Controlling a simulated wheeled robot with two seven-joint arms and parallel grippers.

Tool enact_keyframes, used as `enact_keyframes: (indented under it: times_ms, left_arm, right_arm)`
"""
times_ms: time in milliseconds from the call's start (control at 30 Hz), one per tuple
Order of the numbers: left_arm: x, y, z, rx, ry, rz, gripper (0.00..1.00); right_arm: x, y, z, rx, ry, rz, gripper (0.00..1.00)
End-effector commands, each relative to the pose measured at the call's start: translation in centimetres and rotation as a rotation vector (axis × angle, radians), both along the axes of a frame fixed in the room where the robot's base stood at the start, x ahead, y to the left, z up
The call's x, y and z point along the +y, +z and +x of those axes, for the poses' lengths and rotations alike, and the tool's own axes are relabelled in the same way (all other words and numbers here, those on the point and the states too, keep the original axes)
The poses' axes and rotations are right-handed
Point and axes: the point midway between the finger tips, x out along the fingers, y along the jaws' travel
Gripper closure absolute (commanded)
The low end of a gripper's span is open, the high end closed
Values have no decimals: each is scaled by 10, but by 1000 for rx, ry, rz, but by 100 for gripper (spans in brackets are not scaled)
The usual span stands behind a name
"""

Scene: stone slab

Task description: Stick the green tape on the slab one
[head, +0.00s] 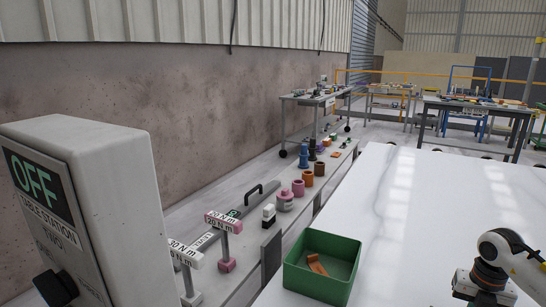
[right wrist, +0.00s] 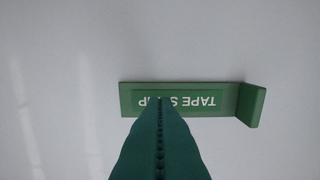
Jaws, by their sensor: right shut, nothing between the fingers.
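The green tape strip (right wrist: 202,101) lies flat on a pale surface in the right wrist view. Its label shows upside down, and a raised green tab (right wrist: 255,106) stands at its right end. My right gripper (right wrist: 160,101) is shut, with its teal fingers together and overlapping the strip's middle in the picture. They hide part of the label; whether they touch the strip I cannot tell. In the head view a large glossy white slab (head: 440,205) fills the right side, with my right arm at its lower right. No marking "one" shows on it. My left gripper is not in view.
A green bin (head: 310,285) with orange pieces stands at the slab's near left edge. A grey "OFF" station box (head: 115,175) blocks the left front. A lower bench behind holds pink torque tools (head: 224,222) and coloured cylinders (head: 298,187). Most of the slab is clear.

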Motion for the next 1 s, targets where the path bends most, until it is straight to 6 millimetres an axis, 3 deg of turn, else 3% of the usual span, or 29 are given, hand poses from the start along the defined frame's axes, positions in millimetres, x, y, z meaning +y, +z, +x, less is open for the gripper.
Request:
enact_keyframes:
  times_ms: [1000]
  left_arm:
    - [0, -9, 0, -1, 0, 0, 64]
  right_arm:
    - [0, -18, 0, 1, 0, 0, 100]
